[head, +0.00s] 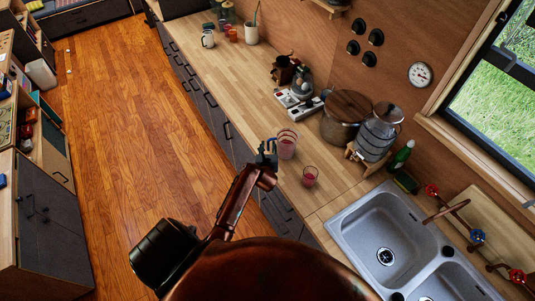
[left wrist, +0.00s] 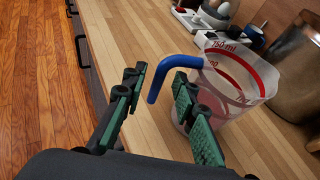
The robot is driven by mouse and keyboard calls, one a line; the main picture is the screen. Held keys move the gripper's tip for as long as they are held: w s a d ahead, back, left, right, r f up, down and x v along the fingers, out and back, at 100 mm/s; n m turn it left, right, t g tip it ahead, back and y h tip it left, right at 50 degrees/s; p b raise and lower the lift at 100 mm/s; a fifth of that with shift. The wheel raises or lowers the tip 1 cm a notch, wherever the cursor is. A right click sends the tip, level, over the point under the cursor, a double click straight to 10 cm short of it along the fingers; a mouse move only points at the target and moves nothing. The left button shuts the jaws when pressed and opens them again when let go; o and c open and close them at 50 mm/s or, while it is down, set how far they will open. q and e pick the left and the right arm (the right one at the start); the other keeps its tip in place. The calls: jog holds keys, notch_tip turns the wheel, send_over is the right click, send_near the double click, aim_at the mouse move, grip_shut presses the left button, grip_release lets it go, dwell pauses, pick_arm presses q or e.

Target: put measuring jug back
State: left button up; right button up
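The measuring jug (head: 287,149) stands on the wooden counter, clear with red markings and a pinkish lower part. In the left wrist view the jug (left wrist: 238,85) shows its blue handle (left wrist: 172,66), which points toward my gripper. My left gripper (head: 267,153) is at the counter's front edge, just left of the jug. In the wrist view the left gripper (left wrist: 160,103) is open, with its green-padded fingers on either side of the handle's free end. I cannot tell whether either finger touches it. My right gripper is not in view.
A glass with red contents (head: 310,177) stands right of the jug. The sink (head: 386,238) is at the right. The counter (head: 229,84) farther left is mostly clear.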

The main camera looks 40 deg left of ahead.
pick_arm(q)
jog(key=b+v, duration=0.2)
jog(key=v, duration=0.8)
jog(key=s+a+f+m+y, duration=0.15)
jog(key=s+f+m, duration=0.25)
jog(key=f+m, duration=1)
jog(key=s+d+f+m+h, duration=0.3)
jog(key=s+f+m, duration=0.35)
jog(key=f, duration=0.35)
jog(key=s+d+f+m+h, duration=0.3)
jog(key=s+f+m+h, duration=0.15)
jog(key=f+m, duration=0.5)
jog(key=s+f+m+g, duration=0.3)
jog(key=s+f+m, duration=0.2)
jog(key=s, duration=0.6)
jog(key=s+d+f+m+g, duration=0.1)
jog(key=s+f+m+g, duration=0.2)
jog(key=s+f, duration=0.4)
jog(key=s+d+f+m+g+h, duration=0.1)
jog(key=s+f+m+g, duration=0.3)
jog(key=s, duration=1.2)
notch_tip(320, 180, down, 2)
jog(key=m, duration=0.2)
jog(key=shift+s+d+f+m, duration=0.2)
jog(key=shift+s+d+m, duration=0.05)
jog(key=shift+s+m, duration=0.1)
